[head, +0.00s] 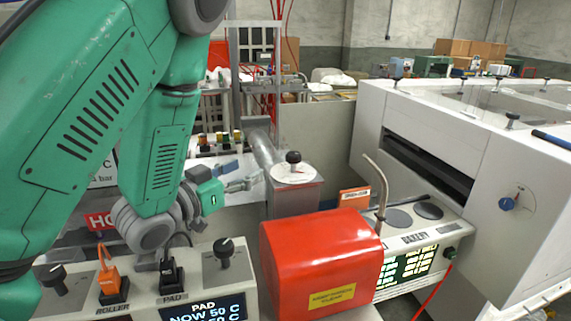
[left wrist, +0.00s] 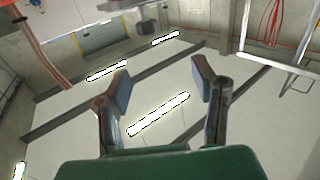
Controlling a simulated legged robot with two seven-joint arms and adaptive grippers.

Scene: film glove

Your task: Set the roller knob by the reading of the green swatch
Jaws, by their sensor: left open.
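My left gripper (head: 243,175) is open and empty above the back of the control panel (head: 205,275). In the left wrist view its two fingers (left wrist: 160,92) are apart with nothing between them. A black knob (head: 52,278) stands at the panel's left end, left of an orange switch (head: 108,280) above the word ROLLER. Another black knob (head: 224,252) stands right of the PAD switch (head: 171,272). Small pieces with coloured tops, one greenish (head: 237,137), stand in a dark rack behind; I cannot tell whether one is the green swatch. My right gripper is not in view.
A red cover (head: 320,258) stands right of the panel. Behind it is a DENSITY unit (head: 455,232) with a lit green screen (head: 408,268). A grey post with a black-knobbed dial (head: 293,170) stands near my gripper. A large white machine (head: 470,140) fills the right.

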